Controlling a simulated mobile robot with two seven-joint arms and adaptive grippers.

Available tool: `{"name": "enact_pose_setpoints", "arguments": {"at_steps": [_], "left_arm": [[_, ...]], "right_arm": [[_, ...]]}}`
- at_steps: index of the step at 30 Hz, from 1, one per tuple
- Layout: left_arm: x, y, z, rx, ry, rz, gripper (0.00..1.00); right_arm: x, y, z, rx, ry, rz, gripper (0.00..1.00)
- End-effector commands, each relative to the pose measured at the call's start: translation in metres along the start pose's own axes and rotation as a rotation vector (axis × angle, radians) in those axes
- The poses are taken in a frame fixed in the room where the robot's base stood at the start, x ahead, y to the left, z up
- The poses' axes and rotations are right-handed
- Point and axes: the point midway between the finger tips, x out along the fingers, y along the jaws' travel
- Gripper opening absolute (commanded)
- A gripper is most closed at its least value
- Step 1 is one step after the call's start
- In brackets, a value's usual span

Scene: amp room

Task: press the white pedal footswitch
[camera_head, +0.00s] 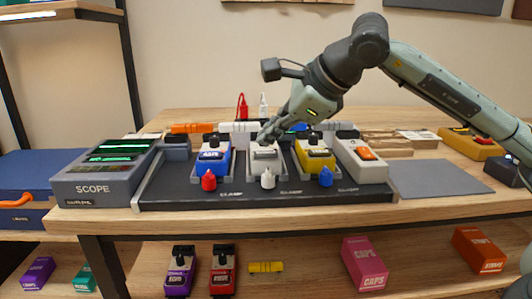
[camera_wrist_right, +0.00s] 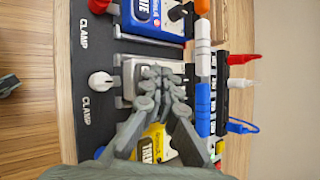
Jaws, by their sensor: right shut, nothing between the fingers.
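The white pedal (camera_head: 265,158) sits in the middle of a dark pedal board (camera_head: 160,190), between a blue pedal (camera_head: 211,160) and a yellow pedal (camera_head: 315,158). My right gripper (camera_head: 267,138) is shut and empty, with its fingertips over the far part of the white pedal. In the right wrist view, the shut fingers (camera_wrist_right: 163,82) cover much of the white pedal (camera_wrist_right: 129,72), including where its footswitch could be. I cannot tell whether the fingertips touch it. My left gripper is not in view.
A grey scope (camera_head: 105,172) stands left of the board. Red, white and blue clamp knobs stand in front of the pedals. A white-and-orange box (camera_head: 360,160) is at the board's right end. A bare grey mat (camera_head: 440,178) lies farther right.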

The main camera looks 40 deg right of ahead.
Motion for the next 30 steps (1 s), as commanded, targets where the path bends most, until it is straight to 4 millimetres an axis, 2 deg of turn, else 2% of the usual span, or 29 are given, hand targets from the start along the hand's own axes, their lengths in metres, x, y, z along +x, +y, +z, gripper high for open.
{"name": "enact_pose_setpoints", "arguments": {"at_steps": [24,30], "left_arm": [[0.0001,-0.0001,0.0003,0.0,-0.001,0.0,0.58],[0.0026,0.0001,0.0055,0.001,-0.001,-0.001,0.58]], "right_arm": [[0.0,0.0,0.0,0.0,0.0,0.0,0.0],[0.004,0.003,-0.0029,0.0,0.0,0.0,0.0]]}}
